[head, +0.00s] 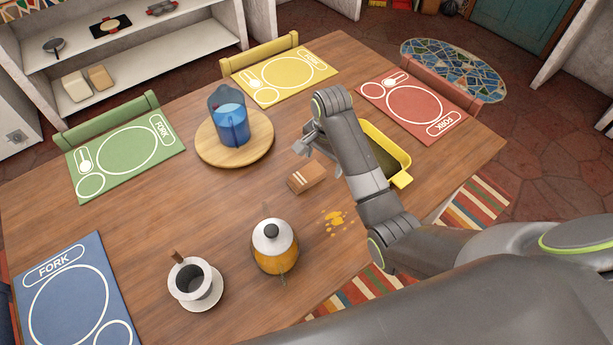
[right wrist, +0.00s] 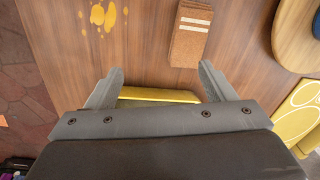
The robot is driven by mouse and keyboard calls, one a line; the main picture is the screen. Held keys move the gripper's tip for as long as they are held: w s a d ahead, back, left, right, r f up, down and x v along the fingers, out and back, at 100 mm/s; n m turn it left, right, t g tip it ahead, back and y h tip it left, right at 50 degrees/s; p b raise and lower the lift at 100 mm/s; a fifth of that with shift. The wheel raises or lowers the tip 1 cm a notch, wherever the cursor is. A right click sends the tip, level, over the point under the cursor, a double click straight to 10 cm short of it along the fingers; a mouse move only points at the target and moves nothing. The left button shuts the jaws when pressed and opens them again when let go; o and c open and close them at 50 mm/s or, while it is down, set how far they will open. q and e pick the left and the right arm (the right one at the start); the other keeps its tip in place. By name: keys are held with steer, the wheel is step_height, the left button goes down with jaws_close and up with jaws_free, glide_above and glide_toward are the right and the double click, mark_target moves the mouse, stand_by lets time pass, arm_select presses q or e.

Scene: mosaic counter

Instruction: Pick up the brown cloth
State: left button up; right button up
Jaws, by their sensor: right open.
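The brown cloth (head: 306,178) is a small folded block with white stripes, lying on the wooden table. It also shows in the right wrist view (right wrist: 187,40), at the top, beyond my right fingertips. My right gripper (head: 306,143) is above the table, behind the cloth in the head view and apart from it. In the right wrist view the fingers (right wrist: 159,77) are spread with nothing held between them. A yellow tray (right wrist: 158,94) edge shows below and between them. My left gripper is not in view.
The yellow tray (head: 403,181) sits under and beside my right arm. An orange spill (head: 335,221) and an orange-filled pot (head: 275,247) are near the cloth. A round board (head: 205,154) with a blue pitcher (head: 230,122) stands behind left. A white cup (head: 195,284) is front left.

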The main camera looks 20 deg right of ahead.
steer(key=w+a+r+m, duration=0.2)
steer(key=w+a+r, duration=0.2)
steer(key=w+r, duration=0.15)
steer(key=b, duration=0.3)
glide_above(307, 174)
steer(key=shift+m+g, duration=0.3)
steer(key=shift+g, duration=0.1)
steer(key=f, duration=0.9)
steer(key=shift+w+a+f, duration=0.1)
steer(key=shift+a+f, duration=0.3)
steer(key=f, duration=0.3)
steer(key=f+p, duration=0.1)
steer(key=f, duration=0.1)
steer(key=shift+d+f, duration=0.1)
steer(key=shift+d, duration=0.25)
steer(key=shift+f, duration=0.65)
steer(key=shift+c, duration=0.2)
steer(key=c, duration=1)
steer(key=shift+r, duration=0.1)
